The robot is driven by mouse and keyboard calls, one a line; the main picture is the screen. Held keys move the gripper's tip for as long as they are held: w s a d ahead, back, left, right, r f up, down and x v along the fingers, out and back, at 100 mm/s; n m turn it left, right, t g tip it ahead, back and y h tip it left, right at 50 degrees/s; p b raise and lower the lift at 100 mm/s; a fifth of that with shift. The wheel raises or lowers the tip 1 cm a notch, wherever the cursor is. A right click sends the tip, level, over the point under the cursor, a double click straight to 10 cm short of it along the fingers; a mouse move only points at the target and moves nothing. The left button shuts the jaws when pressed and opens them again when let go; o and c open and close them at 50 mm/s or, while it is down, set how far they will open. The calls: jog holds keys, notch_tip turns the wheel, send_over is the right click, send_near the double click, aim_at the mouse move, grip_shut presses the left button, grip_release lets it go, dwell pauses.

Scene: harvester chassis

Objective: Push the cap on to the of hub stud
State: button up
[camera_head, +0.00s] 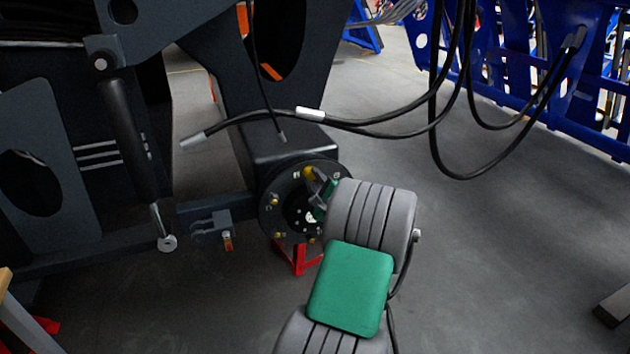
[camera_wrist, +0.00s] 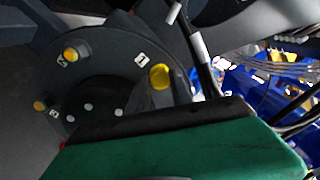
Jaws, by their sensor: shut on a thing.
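The round dark wheel hub (camera_head: 291,222) faces me at the end of the axle and also fills the left of the wrist view (camera_wrist: 105,75). My gripper (camera_head: 314,177) is at the hub's upper right edge, shut on a yellow cap (camera_head: 309,173). That cap is at the hub face beside a white number label in the wrist view (camera_wrist: 160,76). Whether it is fully seated on its stud is hidden. Other yellow caps sit on studs at the hub's left (camera_head: 274,201) and lower left (camera_head: 280,236). My gripper and wrist hide part of the hub's right side.
Black hoses (camera_head: 370,125) hang above and right of the hub. A dark cylinder (camera_head: 130,145) and frame stand at left. A red stand (camera_head: 298,258) is below the hub. Blue racks (camera_head: 520,70) stand at the back right. The grey floor (camera_head: 500,230) at right is mostly clear.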

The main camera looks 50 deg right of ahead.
jog(key=o, duration=1.1)
jog(key=shift+c, duration=0.2)
jog(key=v, duration=0.5)
jog(key=shift+b, duration=0.3)
